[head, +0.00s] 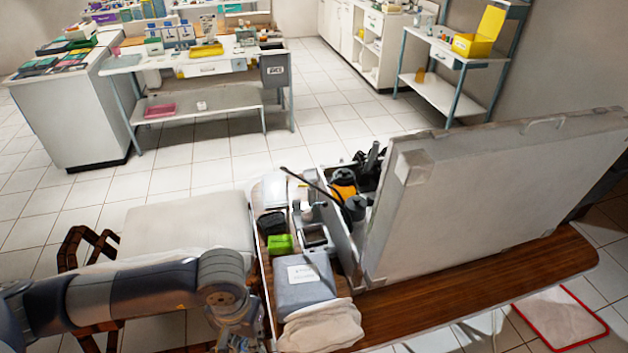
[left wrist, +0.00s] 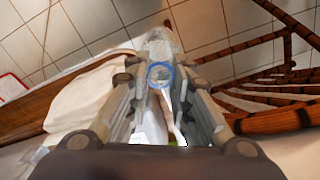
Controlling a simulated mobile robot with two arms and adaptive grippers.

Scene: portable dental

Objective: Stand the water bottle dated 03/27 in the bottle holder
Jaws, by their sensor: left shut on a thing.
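My left gripper (left wrist: 160,88) is shut on a clear bottle with a blue ring (left wrist: 160,73), seen nearly end-on between the fingers in the left wrist view. No date can be read on it. In the head view my left gripper is at the bottom edge, beside the near left edge of the wooden table, largely cut off; the bottle cannot be made out there. A small square-rimmed grey holder (head: 314,236) sits in the open case; I cannot tell surely that it is the bottle holder. My right gripper is not in view.
The case's large raised panel (head: 500,190) blocks the table's right side. A grey box (head: 303,285), a green block (head: 280,244) and a white cloth (head: 320,326) lie left of it. A padded seat (head: 190,225) stands left. Far benches hold supplies.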

